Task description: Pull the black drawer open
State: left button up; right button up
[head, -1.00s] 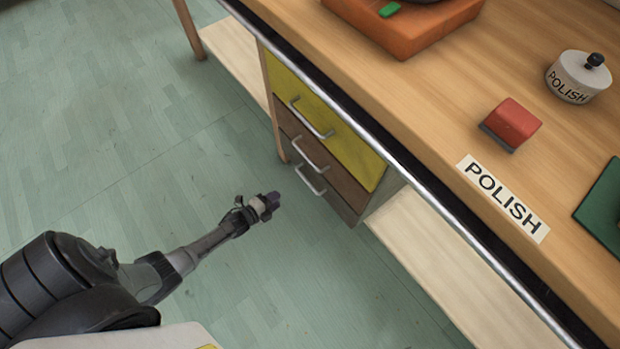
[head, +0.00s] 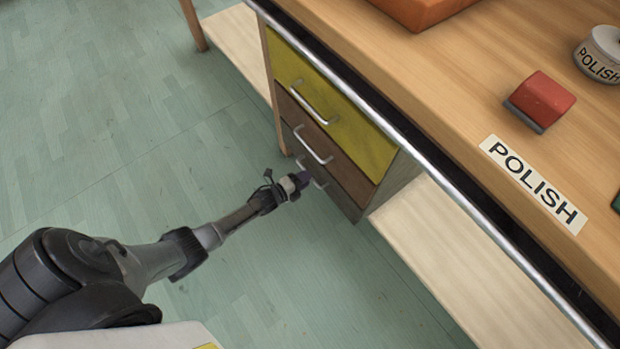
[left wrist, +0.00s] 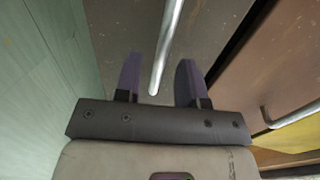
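The black drawer (head: 340,198) is the bottom, dark one of three drawers under the bench. It looks closed. Its metal handle is partly hidden behind my left gripper (head: 302,180) in the head view. In the left wrist view the dark drawer front (left wrist: 130,30) fills the middle, and the bar handle (left wrist: 166,50) runs between the two purple fingers of my left gripper (left wrist: 158,80). The fingers are open, with a gap on each side of the bar. My right gripper is not in view.
A brown drawer (head: 335,163) and a yellow drawer (head: 345,128), each with a metal handle, sit above. The bench (head: 440,95) has a metal front edge and carries a red block (head: 543,99) and a POLISH label (head: 532,181). Open floor (head: 120,130) lies before the drawers.

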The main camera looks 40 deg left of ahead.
pick_arm(q)
jog(key=shift+b+x, duration=0.5)
jog(key=shift+x, duration=0.9)
grip_shut()
